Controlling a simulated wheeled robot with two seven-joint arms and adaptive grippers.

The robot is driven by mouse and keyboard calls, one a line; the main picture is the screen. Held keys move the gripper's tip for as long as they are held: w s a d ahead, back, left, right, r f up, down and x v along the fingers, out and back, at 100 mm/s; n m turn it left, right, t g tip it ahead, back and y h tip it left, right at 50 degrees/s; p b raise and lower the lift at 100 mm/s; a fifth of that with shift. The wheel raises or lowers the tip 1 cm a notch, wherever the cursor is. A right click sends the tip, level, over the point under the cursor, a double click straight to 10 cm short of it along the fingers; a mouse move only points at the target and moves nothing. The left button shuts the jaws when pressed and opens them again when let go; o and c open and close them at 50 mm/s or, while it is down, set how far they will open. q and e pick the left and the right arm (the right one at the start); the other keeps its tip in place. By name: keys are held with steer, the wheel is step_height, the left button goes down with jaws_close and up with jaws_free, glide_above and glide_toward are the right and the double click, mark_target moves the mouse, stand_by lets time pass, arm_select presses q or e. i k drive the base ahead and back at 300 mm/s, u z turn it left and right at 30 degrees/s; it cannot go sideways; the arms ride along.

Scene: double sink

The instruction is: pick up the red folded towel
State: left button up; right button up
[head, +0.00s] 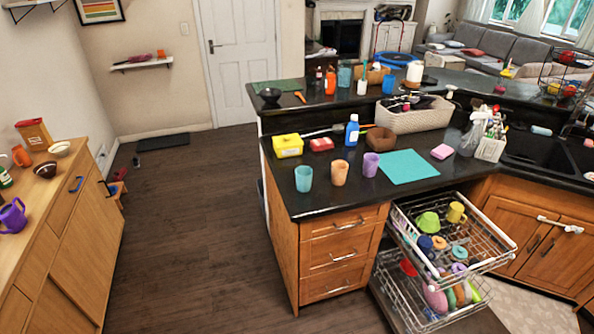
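A small red folded item (321,144), which looks like the red folded towel, lies flat on the dark counter (330,198). It is just right of a yellow box (288,146) and left of a blue bottle (352,130). A long-handled brush (322,131) lies behind it. Neither of my grippers shows in the head view, and nothing is seen touching the red item.
Teal, peach and purple cups (303,179) stand near the counter's front, left of a turquoise mat (408,166). A brown bowl (381,140) sits behind. An open dish rack (452,232) juts out below.

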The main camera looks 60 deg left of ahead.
mark_target(324, 144)
steer(key=u, duration=1.55)
